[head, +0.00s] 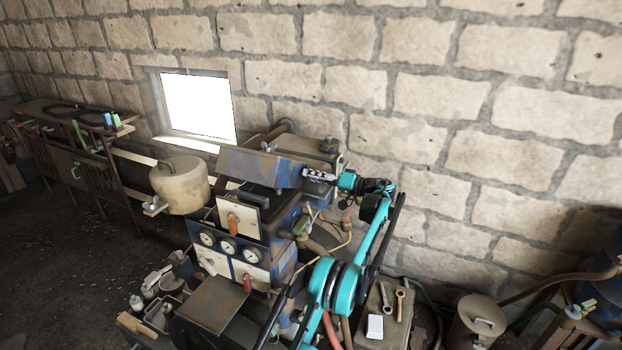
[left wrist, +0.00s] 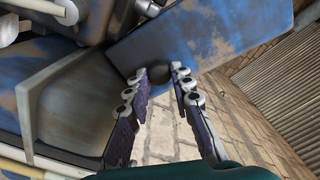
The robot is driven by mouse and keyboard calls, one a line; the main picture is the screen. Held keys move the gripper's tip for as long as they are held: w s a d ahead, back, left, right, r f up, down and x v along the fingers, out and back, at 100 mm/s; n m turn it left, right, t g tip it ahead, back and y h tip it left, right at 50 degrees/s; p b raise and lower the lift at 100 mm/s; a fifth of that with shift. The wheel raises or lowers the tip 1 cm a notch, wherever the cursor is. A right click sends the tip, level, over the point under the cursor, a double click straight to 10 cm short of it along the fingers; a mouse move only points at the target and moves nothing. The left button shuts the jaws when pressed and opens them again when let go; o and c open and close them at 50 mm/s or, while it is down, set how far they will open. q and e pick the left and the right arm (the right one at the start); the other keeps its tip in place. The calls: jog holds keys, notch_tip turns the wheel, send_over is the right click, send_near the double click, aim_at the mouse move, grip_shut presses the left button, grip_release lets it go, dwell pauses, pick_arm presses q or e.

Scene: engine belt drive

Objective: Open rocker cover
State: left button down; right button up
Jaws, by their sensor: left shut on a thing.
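The rocker cover (head: 258,168) is a worn blue and rust-brown lid on top of the engine. It looks tilted up, with a dark gap under its front edge. My left gripper (head: 318,175) is at the cover's right end. In the left wrist view, the fingers (left wrist: 160,76) close on a small dark round knob (left wrist: 183,76) at the edge of the blue cover (left wrist: 205,35). The fingers hide part of the knob. My right gripper is not in view.
The blue engine block has gauges (head: 228,246) on its front. A beige tank (head: 180,184) stands left of it. Wrenches lie on a box (head: 372,338) at the lower right. A stone wall (head: 450,110) is close behind. Bare floor (head: 75,260) lies at the left.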

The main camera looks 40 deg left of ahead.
pick_arm(q)
jog(key=shift+w+a+r+m, duration=0.1)
jog(key=shift+w+r+m, duration=0.1)
jog(key=shift+w+m, duration=0.1)
jog(key=c, duration=1.3)
grip_release()
jog(key=shift+f, duration=0.1)
jog(key=v, duration=1.2)
